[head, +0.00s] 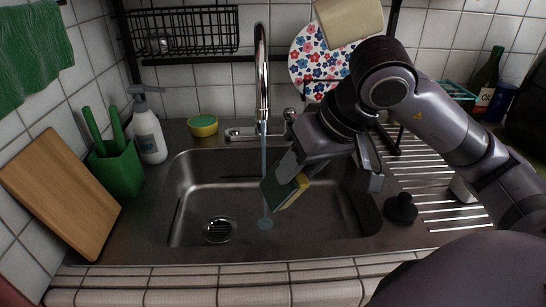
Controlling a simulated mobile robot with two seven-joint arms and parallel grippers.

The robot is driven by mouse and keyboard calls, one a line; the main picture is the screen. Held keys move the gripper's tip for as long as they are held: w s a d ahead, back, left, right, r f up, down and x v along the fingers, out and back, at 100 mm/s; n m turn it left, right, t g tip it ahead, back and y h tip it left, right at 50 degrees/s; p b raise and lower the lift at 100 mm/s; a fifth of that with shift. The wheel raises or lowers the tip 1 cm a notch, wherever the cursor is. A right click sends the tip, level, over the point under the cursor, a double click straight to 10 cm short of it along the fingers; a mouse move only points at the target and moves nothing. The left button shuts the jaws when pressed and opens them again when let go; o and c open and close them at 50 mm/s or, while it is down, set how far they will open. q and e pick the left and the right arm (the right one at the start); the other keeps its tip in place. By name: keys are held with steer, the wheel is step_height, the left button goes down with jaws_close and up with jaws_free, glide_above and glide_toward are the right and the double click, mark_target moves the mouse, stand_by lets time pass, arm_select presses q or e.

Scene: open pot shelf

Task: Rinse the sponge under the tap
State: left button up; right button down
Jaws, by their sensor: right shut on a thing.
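The sponge (284,193), green with a yellow side, is held tilted over the sink basin (325,215). My right gripper (296,178) is shut on it, and the arm hides part of the grip. The chrome tap (262,75) stands at the back of the sink and a stream of water (264,165) falls from it. The stream passes at the left edge of the sponge; I cannot tell whether they touch. Water lands on the basin floor right of the drain (220,230). My left gripper is not in view.
A soap bottle (149,128), a green holder (117,168) and a wooden board (65,193) stand left of the sink. A yellow-green round item (203,125) sits on the back ledge. A black plug (401,208) lies on the right drainboard. The left of the basin is clear.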

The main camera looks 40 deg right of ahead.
steer(key=shift+r, duration=0.1)
steer(key=s+r+p, duration=0.1)
steer(key=s+a+r+p, duration=0.1)
steer(key=s, duration=0.1)
steer(key=shift+a+r, duration=0.1)
steer(key=shift+r, duration=0.25)
steer(key=shift+s+a+r+b, duration=0.35)
steer(key=shift+s+r+b, duration=0.25)
steer(key=shift+s, duration=0.2)
